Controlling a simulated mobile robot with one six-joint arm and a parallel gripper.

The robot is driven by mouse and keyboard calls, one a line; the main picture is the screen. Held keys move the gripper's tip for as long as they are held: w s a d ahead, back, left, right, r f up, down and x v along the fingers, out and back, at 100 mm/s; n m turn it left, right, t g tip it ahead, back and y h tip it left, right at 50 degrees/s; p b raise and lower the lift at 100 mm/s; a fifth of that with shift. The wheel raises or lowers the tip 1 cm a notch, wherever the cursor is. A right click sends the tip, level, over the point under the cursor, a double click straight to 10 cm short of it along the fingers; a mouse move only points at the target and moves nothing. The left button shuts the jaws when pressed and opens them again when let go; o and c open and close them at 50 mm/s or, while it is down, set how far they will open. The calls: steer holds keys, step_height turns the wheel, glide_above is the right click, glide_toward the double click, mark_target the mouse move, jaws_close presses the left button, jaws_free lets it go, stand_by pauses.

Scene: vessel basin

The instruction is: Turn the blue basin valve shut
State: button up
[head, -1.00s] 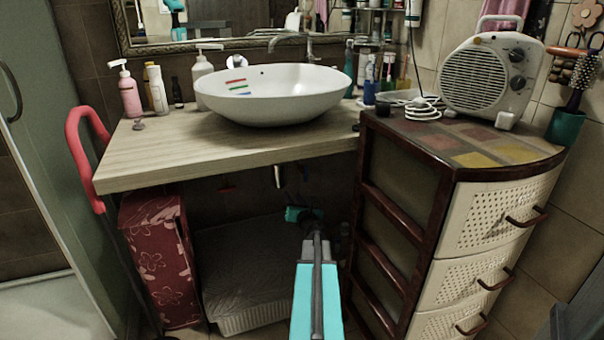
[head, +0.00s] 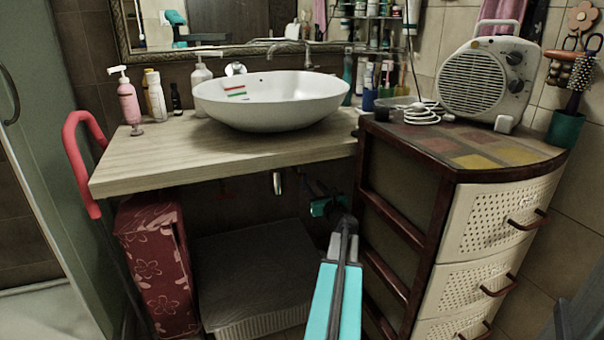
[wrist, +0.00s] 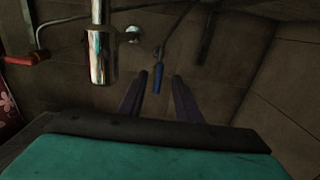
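The blue valve handle (wrist: 158,77) hangs under the counter in the wrist view, at the lower end of a thin line. My gripper (wrist: 160,76) is open, with one dark finger on each side of the handle in the picture. Neither finger visibly touches it, and I cannot tell whether the handle is between the tips or beyond them. In the head view my gripper (head: 328,203) is under the counter beside the drawer cabinet; I cannot make out the blue handle there. A red valve handle (wrist: 22,59) is at the far left of the wrist view.
A chrome drain pipe (wrist: 101,52) hangs left of the blue handle. The white basin (head: 270,105) sits on the wooden counter (head: 150,160) above.

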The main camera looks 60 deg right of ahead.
mark_target(303, 180)
steer(key=shift+b+x, duration=1.25)
steer(key=shift+x, duration=5.6)
steer(key=shift+c, duration=0.2)
jaws_close()
